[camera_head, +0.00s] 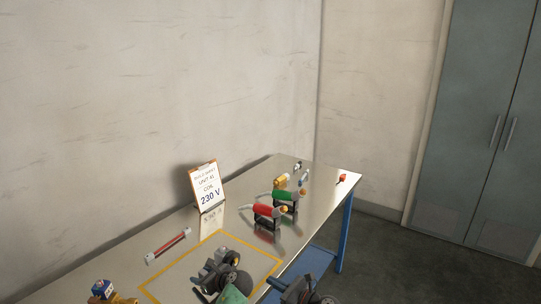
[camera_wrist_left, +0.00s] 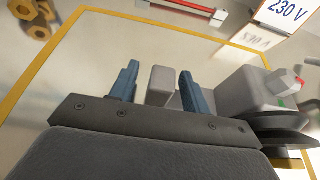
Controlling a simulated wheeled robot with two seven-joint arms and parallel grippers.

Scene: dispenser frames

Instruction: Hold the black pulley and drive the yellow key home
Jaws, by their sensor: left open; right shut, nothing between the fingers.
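My left gripper (camera_wrist_left: 160,88) is open in the left wrist view, its two blue-grey fingers apart. A small grey block shows between the fingertips; I cannot tell whether they touch it. The block is next to a larger grey machine body (camera_wrist_left: 240,90). The black pulley (camera_wrist_left: 283,135) sits at the right of that body. In the head view the dark machine (camera_head: 216,272) is at the bottom, inside the yellow outline. My right gripper (camera_head: 276,284) is at the bottom, right of the machine, shut and empty. I cannot make out the yellow key for sure.
A sign reading 230 V (camera_head: 208,188) stands at the table's wall side. A red bar (camera_head: 172,243) lies left of it. Red (camera_head: 266,210) and green (camera_head: 285,195) cylinders stand farther along. Brass-coloured parts (camera_wrist_left: 33,17) lie at upper left in the wrist view.

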